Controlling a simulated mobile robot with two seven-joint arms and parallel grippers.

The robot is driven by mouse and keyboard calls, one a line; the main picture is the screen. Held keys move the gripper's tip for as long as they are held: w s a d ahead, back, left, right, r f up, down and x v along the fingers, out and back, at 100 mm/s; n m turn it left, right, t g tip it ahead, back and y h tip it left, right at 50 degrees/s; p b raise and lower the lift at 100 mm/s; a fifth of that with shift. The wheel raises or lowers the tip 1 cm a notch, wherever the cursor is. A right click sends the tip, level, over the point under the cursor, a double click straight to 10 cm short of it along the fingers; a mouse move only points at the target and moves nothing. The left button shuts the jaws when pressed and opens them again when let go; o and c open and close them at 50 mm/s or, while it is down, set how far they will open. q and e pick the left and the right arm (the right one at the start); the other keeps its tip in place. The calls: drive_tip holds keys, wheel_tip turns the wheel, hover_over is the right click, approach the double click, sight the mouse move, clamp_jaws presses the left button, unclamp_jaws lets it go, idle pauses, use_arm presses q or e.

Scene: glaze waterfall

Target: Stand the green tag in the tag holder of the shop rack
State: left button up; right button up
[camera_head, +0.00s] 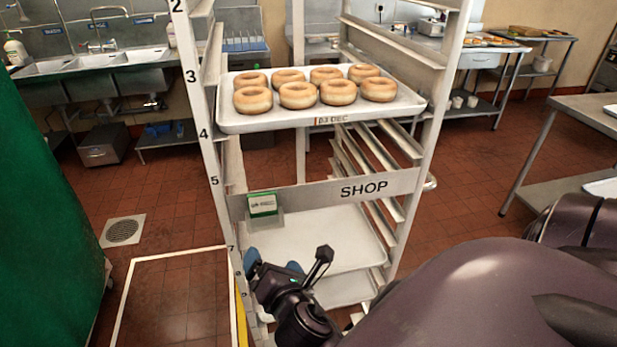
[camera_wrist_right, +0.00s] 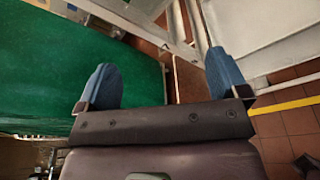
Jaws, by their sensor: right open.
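The shop rack (camera_head: 378,186) is a tall metal frame with a crossbar marked SHOP. The green tag (camera_head: 263,204), green at the top with a pale printed face, stands upright at the left end of that crossbar. The tag holder (camera_head: 268,224) is a small grey piece below and behind it; the tag appears to sit in it, though its lower edge is hard to make out. My right gripper (camera_head: 272,264) is just below the tag, apart from it. In the right wrist view its blue fingers (camera_wrist_right: 160,68) are spread with nothing between them. My left gripper is out of view.
Empty trays (camera_head: 320,238) lie lower. A green panel (camera_head: 45,220) stands at the left. Sinks and tables line the back; open tiled floor lies between.

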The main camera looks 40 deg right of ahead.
drive_tip(key=s+d+f+m+g+y, duration=0.1)
drive_tip(key=s+f+m, duration=0.3)
drive_tip(key=f+m, duration=0.4)
drive_tip(key=s+d+f+m+g+y, duration=0.1)
drive_tip(key=s+f+m+y, duration=0.3)
drive_tip(key=f+m, duration=0.4)
drive_tip(key=shift+s+m+g+y, duration=0.3)
drive_tip(key=shift+s+m+g, duration=0.15)
drive_tip(key=shift+m, duration=2.75)
